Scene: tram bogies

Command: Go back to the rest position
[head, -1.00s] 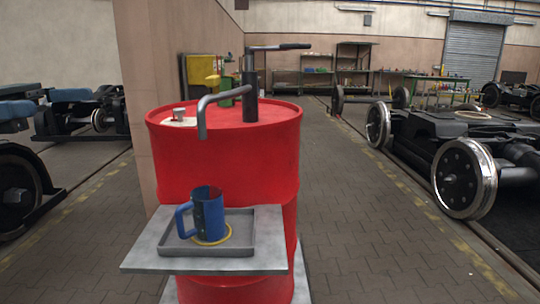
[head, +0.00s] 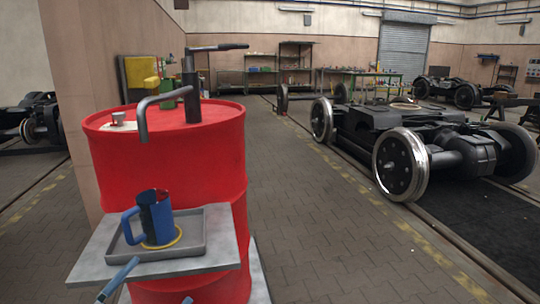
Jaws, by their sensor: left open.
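My left gripper (head: 152,290) shows only as two blue finger ends at the bottom edge, spread apart and empty. It is in front of and below the tray (head: 195,250). A blue mug (head: 155,217) stands upright in the grey tray, its handle to the left, on or within a yellow ring (head: 178,236). The mug is apart from the fingers. The rest of the left gripper is out of frame. My right gripper is not in view.
The tray lies on a grey shelf (head: 88,262) at a red drum (head: 170,165) with a pump (head: 190,85) and crank on top. A bogie (head: 395,140) stands on rails to the right. The paved aisle (head: 300,220) between is clear.

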